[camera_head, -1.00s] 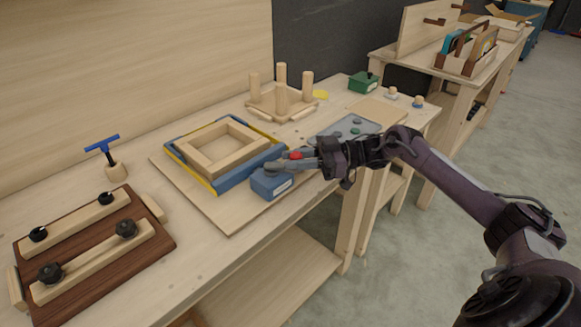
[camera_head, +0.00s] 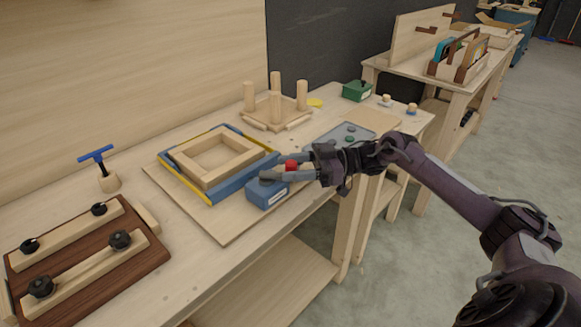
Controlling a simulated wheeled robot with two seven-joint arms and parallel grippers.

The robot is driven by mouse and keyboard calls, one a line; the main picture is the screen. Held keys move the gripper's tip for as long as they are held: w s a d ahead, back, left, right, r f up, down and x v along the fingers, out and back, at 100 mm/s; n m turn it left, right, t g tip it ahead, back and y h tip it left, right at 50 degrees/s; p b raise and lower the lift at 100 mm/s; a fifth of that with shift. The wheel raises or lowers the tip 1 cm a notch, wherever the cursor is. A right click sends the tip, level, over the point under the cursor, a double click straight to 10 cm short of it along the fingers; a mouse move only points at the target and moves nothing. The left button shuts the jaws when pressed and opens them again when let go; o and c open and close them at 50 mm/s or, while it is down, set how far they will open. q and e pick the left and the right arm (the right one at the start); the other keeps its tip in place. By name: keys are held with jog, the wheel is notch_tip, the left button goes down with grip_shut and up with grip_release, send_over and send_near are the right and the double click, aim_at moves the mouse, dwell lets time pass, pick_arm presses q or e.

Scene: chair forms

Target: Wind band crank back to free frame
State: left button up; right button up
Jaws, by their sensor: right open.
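A square pale wooden frame (camera_head: 238,172) lies inside blue bars with a yellow band (camera_head: 186,187) around it, on a thin board. A blue crank box (camera_head: 266,193) sits at the frame's right front corner. A red knob (camera_head: 291,165) shows by the box. My right gripper (camera_head: 277,170) reaches in from the right. Its fingers are apart, around the red knob and just above the box. I cannot tell whether they touch the knob. My left gripper is out of view.
A dark clamp board (camera_head: 150,262) lies at the front left, with a blue T-handle tool (camera_head: 97,154) behind it. An upturned stool form with pegs (camera_head: 249,97) stands behind the frame. A grey tray (camera_head: 338,136) and a green box (camera_head: 357,91) are at the right.

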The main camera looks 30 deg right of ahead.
jog(key=b+v, duration=0.2)
jog(key=v, duration=0.5)
jog(key=shift+s+d, duration=0.1)
jog(key=shift+d, duration=0.05)
